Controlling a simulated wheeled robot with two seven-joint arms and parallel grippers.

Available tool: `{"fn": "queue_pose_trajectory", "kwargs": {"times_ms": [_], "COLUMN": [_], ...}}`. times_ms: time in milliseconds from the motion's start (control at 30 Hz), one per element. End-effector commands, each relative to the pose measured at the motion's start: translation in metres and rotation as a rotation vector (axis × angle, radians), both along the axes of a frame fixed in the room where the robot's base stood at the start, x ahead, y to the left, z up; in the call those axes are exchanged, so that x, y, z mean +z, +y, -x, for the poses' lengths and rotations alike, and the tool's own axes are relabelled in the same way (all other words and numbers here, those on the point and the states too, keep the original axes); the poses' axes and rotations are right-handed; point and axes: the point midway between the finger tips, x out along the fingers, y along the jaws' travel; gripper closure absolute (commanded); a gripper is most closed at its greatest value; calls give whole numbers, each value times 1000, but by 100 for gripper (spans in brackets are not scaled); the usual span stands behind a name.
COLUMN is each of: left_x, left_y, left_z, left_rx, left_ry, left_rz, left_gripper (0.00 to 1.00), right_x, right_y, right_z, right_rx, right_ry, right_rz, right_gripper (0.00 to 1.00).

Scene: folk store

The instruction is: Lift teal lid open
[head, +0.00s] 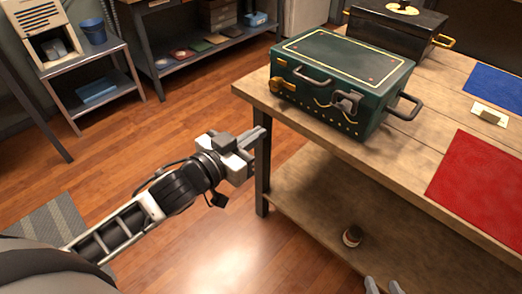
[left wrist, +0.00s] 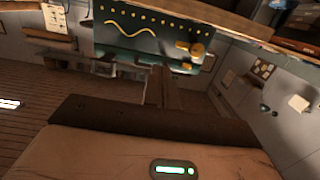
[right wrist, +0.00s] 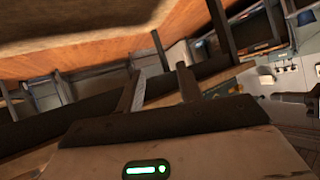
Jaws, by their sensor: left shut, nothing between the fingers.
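The teal box (head: 318,107) stands near the left corner of the wooden workbench. Its teal lid (head: 342,58), edged in yellow, lies closed on top. A dark handle (head: 407,106) is on its right side, with a grey clasp and brass fitting on the front. My left gripper (head: 262,133) is shut and empty, left of and below the box, beside the bench edge. In the left wrist view its fingers (left wrist: 161,85) are together and the box (left wrist: 125,30) shows ahead. My right gripper (right wrist: 158,85) is open and empty; two grey tips show low in the head view (head: 383,286).
A black box (head: 395,30) stands behind the teal box. A blue mat (head: 495,85), a small cream block (head: 489,115) and a red mat (head: 480,185) lie to the right. Floor left of the bench is open.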

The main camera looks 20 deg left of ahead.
Motion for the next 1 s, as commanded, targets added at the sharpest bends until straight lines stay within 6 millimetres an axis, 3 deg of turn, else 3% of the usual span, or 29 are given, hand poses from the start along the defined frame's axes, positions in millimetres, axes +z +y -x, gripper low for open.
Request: {"fn": "queue_pose_trajectory", "kwargs": {"times_ms": [33, 233, 700, 1000], "left_x": [2, 21, 21, 21], "left_y": [-1, -4, -26, -35], "left_z": [-5, -16, -77, -100], "left_rx": [-20, -39, -36, -37], "left_ry": [-40, -81, -79, -78], "left_rz": [3, 25, 24, 24], "left_gripper": [100, 100, 100, 100], "right_x": [-11, -7, -13, -15], "right_y": [1, 3, 3, 3], "right_z": [0, 0, -1, -1], "right_rx": [1, 1, 3, 4], "right_ry": [-5, -11, -21, -26], "right_rz": [-8, -20, -18, -16], "right_gripper": [64, 64, 64, 64]}}
